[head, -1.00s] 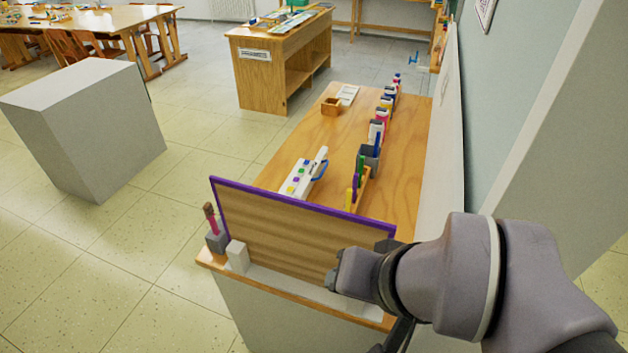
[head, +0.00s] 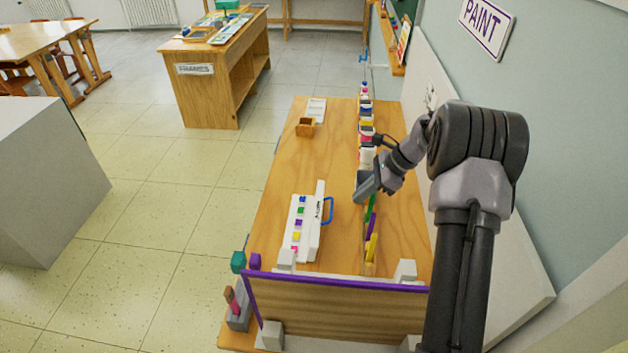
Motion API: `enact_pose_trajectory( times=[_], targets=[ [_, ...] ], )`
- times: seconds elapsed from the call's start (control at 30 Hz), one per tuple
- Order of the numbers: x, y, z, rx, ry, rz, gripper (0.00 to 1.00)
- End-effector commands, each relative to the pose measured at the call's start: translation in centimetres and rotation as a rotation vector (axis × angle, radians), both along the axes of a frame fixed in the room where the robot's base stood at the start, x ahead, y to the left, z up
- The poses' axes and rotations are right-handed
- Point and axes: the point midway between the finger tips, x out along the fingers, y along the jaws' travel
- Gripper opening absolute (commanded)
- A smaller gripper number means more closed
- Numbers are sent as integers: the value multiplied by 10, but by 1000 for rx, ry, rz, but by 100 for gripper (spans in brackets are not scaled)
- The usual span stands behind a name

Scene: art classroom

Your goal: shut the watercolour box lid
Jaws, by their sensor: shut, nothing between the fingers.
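The watercolour box (head: 292,243) is white, with a row of coloured pans facing up, on the wooden table. Its white lid (head: 316,232) stands raised along the box's right side, so the box is open. A blue handle (head: 329,210) sticks out on the lid's right. My gripper (head: 363,190) is shut and empty, to the right of the lid and handle and apart from them. It hangs over the row of jars and hides part of it.
Pots and jars (head: 366,135) line the table's right edge, with coloured sticks nearer. A purple-edged board (head: 335,305) stands across the near end. A small wooden box (head: 306,127) sits farther back. The tabletop (head: 285,165) left of my gripper is mostly clear.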

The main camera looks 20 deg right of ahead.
Motion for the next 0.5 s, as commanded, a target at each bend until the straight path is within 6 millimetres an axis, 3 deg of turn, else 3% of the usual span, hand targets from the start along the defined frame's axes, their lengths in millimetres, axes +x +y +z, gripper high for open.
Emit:
enact_pose_trajectory(
  times=[0.13,0.5],
  targets=[
    [3,-6,-20,29,23,-43,0],
    [17,31,-79,25,23,-36,0]
  ],
)
